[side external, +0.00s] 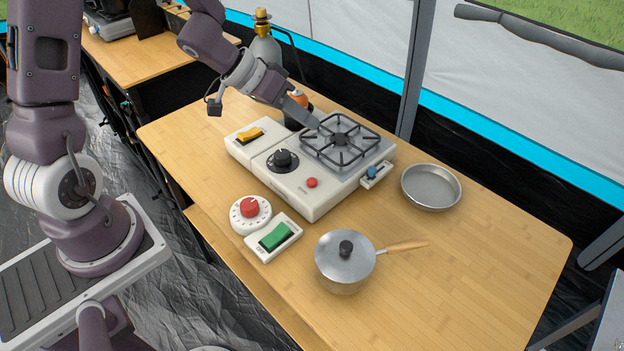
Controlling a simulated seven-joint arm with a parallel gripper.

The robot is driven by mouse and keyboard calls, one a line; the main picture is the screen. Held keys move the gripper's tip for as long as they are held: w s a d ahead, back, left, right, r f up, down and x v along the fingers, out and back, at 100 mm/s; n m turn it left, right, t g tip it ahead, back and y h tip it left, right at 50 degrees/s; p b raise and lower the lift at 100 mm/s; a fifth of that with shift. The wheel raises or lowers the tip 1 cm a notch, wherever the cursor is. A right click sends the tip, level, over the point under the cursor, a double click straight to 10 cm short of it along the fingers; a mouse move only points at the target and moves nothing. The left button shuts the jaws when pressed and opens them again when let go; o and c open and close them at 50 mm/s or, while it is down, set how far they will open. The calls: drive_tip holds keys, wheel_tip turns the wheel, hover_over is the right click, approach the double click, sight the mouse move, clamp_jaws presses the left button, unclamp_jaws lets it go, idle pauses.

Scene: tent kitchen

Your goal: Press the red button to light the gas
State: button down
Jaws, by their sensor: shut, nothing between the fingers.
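The red button (312,183) is a small round button on the front part of the white gas stove (308,206). It stands out from the top face, to the right of the black knob (283,159). The stove's burner, under a dark pan grate (341,140), shows no visible flame. My gripper (314,124) is shut and empty. It points down to the right, over or beside the back left edge of the grate, behind the red button and apart from it. I cannot tell whether its tip touches the grate.
An orange rocker switch (250,134) and a blue slider (374,172) flank the stove. A red dial (250,208), green rocker switch (275,236) and lidded pot (345,262) stand in front. A metal dish (431,187) lies right. A gas bottle (265,50) stands behind. The table's right end is clear.

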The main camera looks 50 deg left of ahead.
sight(307, 181)
drive_tip(key=shift+s+d+f+g+h, duration=0.3)
drive_tip(key=shift+s+d+f+h, duration=0.05)
drive_tip(key=shift+d+f+h, duration=0.15)
drive_tip(key=shift+s+d+f+g+h, duration=0.3)
drive_tip(key=shift+d+f+h, duration=0.1)
drive_tip(key=shift+f+h, duration=0.1)
drive_tip(key=shift+f, duration=4.4)
drive_tip(key=shift+f, duration=0.4)
drive_tip(key=shift+f, duration=0.55)
drive_tip(key=shift+r, duration=0.95)
